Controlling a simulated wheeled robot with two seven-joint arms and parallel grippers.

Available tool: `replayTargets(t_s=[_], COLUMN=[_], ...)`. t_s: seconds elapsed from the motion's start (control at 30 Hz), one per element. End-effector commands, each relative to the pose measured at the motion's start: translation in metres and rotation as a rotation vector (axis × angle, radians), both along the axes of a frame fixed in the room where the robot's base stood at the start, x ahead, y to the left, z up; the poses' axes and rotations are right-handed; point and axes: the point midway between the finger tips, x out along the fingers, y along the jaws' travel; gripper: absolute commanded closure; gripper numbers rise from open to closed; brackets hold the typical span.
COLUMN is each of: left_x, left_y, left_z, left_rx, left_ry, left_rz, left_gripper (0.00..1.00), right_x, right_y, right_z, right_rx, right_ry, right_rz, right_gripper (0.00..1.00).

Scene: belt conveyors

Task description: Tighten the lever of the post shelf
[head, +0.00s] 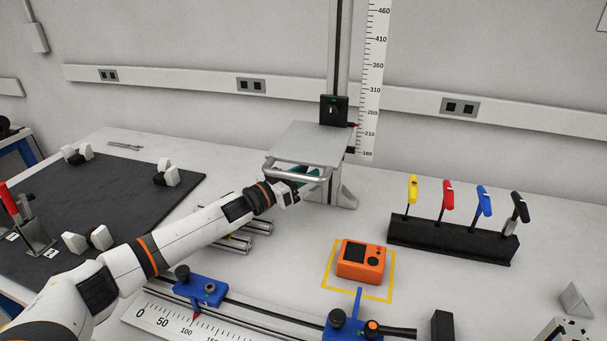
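The post shelf (308,138) is a grey platform on a dark vertical post (338,45) at the back middle, beside an upright white scale. A black clamp block (334,110) sits on the post just above the shelf's back edge; its small light mark looks upright, and I cannot make out a separate lever arm. A silver bar handle (297,168) runs along the shelf's front. My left gripper (306,176) is at this handle, below the shelf's front edge. Its fingers are small and partly hidden by the bar, so their opening and any grip are unclear.
An orange device (360,262) sits in a yellow outline right of my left arm. A black rack (452,240) holds several coloured-handled tools. A rail with blue clamps (201,290) crosses the front. A dark mat (105,205) with fixtures lies left.

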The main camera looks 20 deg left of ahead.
Motion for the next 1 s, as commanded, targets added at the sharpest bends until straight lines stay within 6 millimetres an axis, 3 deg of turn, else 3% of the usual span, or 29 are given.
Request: replayTargets(t_s=[0.27, 0.7, 1.0], left_x=[-0.009, -0.059, -0.062], left_y=[0.007, 0.04, 0.042], left_z=[0.0, -0.007, -0.008], left_rx=[-0.001, -0.001, 0.0], left_ry=[0.003, 0.002, 0.0], left_rz=[0.001, 0.0, 0.0], left_gripper=[0.66, 0.66, 0.66], right_x=[0.0, 0.0, 0.0], right_y=[0.0, 0.001, 0.001], right_z=[0.007, 0.031, 0.03], right_rx=[0.0, 0.001, 0.001], right_ry=[0.0, 0.0, 0.0], right_rz=[0.0, 0.0, 0.0], right_gripper=[0.79, 0.79, 0.79])
